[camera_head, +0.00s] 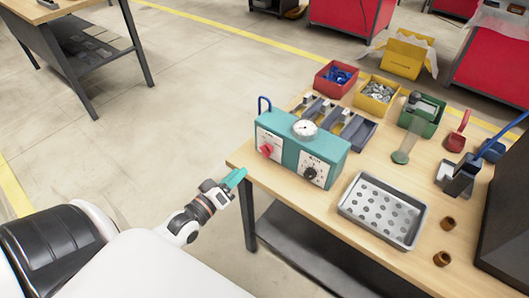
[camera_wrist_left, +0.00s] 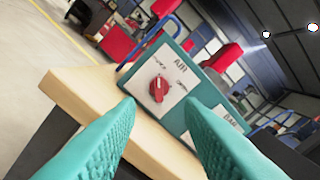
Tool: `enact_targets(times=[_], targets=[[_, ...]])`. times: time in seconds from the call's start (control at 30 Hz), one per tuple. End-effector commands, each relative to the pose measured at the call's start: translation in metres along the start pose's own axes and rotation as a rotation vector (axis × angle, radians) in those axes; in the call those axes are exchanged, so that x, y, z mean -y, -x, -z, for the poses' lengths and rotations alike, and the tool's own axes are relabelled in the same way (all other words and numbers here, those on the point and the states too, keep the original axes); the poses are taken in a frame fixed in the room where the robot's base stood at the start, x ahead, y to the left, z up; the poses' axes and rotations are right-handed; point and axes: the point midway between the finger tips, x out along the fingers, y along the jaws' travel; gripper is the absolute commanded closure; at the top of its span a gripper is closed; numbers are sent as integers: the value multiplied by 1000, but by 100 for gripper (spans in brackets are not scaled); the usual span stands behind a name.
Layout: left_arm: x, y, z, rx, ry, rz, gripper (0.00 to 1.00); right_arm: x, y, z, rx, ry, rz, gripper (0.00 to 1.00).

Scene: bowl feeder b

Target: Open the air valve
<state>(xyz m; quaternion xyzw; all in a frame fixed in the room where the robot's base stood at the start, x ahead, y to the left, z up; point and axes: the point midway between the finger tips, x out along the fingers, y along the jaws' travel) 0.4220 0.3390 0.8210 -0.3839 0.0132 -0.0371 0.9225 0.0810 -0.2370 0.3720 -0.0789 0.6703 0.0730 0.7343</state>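The air valve is a red knob (camera_head: 267,149) on a white panel at the left of the teal control box's (camera_head: 317,148) front. In the left wrist view the red knob (camera_wrist_left: 158,88) sits under the label AIR, between two printed position marks. My left gripper (camera_head: 236,178) is at the table's near left corner, in front of and below the knob, not touching it. In the left wrist view its two teal fingers (camera_wrist_left: 160,135) are spread apart with nothing between them. My right gripper does not show in either view.
A black dial (camera_head: 310,173) and a round gauge (camera_head: 304,129) are on the same box. A blue tube (camera_head: 264,103) rises behind it. A perforated metal tray (camera_head: 345,205) lies to its right. Coloured bins, including a red one (camera_head: 327,82), stand behind.

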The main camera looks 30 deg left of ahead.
Motion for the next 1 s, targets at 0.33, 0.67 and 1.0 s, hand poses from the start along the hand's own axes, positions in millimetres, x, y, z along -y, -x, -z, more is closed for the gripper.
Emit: enact_targets(times=[0.33, 0.67, 1.0], targets=[[1, -70, -1, 1, -2, 1, 65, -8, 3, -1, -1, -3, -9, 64], [0, -98, 1, -1, -2, -2, 65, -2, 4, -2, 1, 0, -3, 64], [0, -98, 1, -1, -3, -2, 80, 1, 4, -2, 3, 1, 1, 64]])
